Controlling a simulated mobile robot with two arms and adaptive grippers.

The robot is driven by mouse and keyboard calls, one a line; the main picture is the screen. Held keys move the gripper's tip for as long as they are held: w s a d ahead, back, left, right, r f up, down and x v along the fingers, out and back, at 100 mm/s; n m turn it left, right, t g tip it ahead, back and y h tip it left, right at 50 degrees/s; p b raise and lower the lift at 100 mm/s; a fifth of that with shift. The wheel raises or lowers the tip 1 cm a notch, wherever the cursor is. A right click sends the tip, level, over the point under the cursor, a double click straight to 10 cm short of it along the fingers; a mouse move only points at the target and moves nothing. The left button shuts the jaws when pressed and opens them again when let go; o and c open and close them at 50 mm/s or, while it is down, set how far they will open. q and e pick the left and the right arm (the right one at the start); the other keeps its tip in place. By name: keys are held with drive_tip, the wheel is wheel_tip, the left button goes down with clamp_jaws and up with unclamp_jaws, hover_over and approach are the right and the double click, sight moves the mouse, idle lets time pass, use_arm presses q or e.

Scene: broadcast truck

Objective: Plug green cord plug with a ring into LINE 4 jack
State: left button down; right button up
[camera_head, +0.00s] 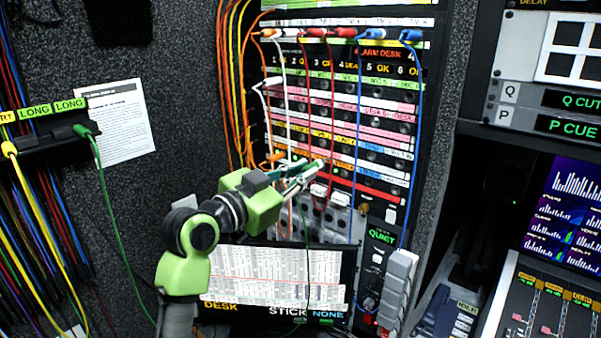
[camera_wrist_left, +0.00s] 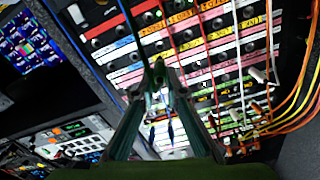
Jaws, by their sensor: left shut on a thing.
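My left gripper (camera_head: 310,172) reaches in from the left in front of the patch panel (camera_head: 345,130), about level with its lower rows. It is shut on a green plug (camera_head: 319,164), which points at the panel. The plug also shows between the fingertips in the left wrist view (camera_wrist_left: 158,72). I cannot tell whether its tip touches a jack, and I cannot make out a ring on it. A thin green cord (camera_head: 308,255) hangs below the gripper. The jack labels are too small to read, so I cannot pick out LINE 4. My right gripper is not in view.
Orange, white, red and blue cords hang across the panel from plugs along its top row (camera_head: 345,32). Another green plug (camera_head: 84,130) sits in the cord holder (camera_head: 45,143) at left. A grey block (camera_head: 398,285) and a lit sheet (camera_head: 280,275) are below the panel.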

sight(322, 161)
use_arm(q)
drive_tip(key=shift+x, duration=2.85)
drive_tip(key=shift+x, duration=1.8)
drive_tip(key=shift+w+d, duration=0.1)
drive_tip(key=shift+w, duration=0.1)
drive_tip(key=c, duration=2)
unclamp_jaws()
drive_tip(key=v, duration=1.2)
